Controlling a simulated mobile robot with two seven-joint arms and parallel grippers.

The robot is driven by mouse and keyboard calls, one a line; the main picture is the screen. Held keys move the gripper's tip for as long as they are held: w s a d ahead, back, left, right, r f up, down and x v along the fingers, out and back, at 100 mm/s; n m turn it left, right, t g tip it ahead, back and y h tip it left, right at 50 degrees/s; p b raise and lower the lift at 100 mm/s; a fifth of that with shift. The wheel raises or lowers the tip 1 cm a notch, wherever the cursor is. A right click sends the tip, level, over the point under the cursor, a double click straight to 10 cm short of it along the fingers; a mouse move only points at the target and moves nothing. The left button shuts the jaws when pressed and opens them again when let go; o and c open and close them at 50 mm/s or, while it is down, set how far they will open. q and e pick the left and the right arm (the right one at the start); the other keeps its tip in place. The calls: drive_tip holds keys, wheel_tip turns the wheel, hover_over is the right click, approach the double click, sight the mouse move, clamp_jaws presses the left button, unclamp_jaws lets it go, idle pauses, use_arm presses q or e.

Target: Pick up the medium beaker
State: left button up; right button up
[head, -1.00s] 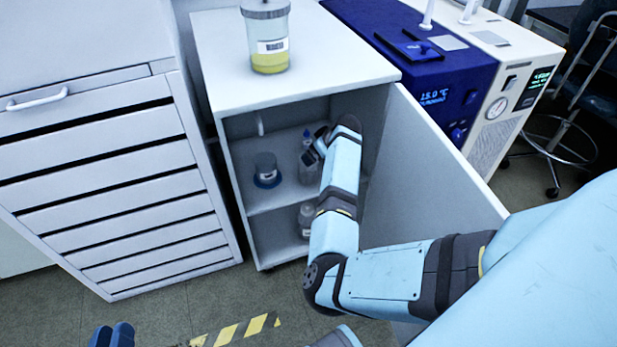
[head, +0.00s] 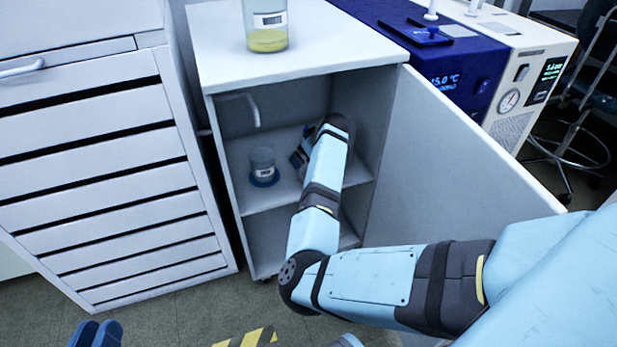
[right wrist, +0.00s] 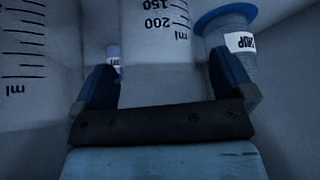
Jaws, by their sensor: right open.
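In the right wrist view, my right gripper (right wrist: 162,92) is open, its two blue fingers on either side of a clear graduated vessel (right wrist: 160,60), apparently the medium beaker. Its marks, 150 and 200 ml, appear upside down. I cannot tell whether the fingers touch it. In the head view the right gripper (head: 300,156) is inside the open cabinet above the upper shelf, and my arm hides the vessel. My left gripper (head: 95,335) shows at the bottom left, blue fingers together, cut off by the frame edge.
A blue-rimmed labelled vessel (right wrist: 232,50) stands close beside the right gripper; another graduated vessel (right wrist: 30,60) is on the other side. A blue-based container (head: 262,166) sits on the shelf. The open cabinet door (head: 460,150) stands right of my arm. A jar with yellow liquid (head: 266,30) is on top.

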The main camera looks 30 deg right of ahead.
drive_tip(key=shift+w+f, duration=0.15)
drive_tip(key=shift+f, duration=0.25)
use_arm(q)
drive_tip(key=shift+w+a+f+m, duration=0.1)
drive_tip(key=shift+w+f+m, duration=0.1)
drive_tip(key=shift+m, duration=0.1)
use_arm(e)
drive_tip(key=shift+r, duration=0.1)
